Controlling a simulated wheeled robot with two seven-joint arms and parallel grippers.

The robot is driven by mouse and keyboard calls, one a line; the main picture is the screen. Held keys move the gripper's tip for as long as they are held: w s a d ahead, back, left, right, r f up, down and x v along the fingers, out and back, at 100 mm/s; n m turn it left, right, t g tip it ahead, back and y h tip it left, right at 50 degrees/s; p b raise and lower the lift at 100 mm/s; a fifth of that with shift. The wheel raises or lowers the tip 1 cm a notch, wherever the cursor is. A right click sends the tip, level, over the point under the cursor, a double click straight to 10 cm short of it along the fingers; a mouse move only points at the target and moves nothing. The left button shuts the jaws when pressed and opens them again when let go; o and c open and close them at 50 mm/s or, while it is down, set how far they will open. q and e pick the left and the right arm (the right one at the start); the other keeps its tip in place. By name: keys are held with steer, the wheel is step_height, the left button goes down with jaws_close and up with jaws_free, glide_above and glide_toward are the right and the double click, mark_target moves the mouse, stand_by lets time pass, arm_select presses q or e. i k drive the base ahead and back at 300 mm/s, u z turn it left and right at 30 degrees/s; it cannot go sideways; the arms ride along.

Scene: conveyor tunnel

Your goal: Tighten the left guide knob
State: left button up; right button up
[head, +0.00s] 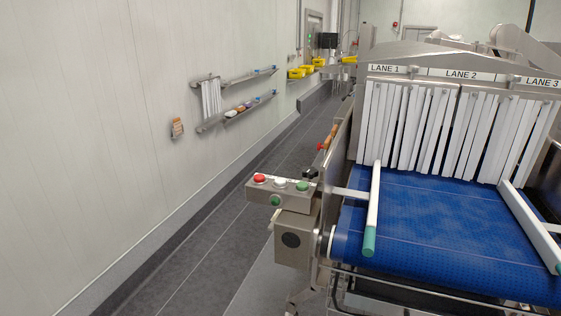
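The left guide rail (373,205) is a white bar with a green end cap, lying along the left side of the blue belt (430,215). A short metal bracket (350,193) joins it to the machine's left side. A small black knob (310,173) shows just left of the side plate, behind the button box; I cannot tell for sure that it is the guide knob, or how tight it is. A second white rail (530,228) with a green end lies at the right. Neither of my grippers is in view.
A button box (283,190) with red, white and green buttons sticks out at the machine's left. White strip curtains (440,125) hang under the lane labels. Wall shelves (235,110) hold small items. The grey floor (215,235) between wall and machine is clear.

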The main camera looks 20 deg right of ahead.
mark_target(310, 173)
steer(key=i, duration=0.3)
steer(key=z, duration=0.95)
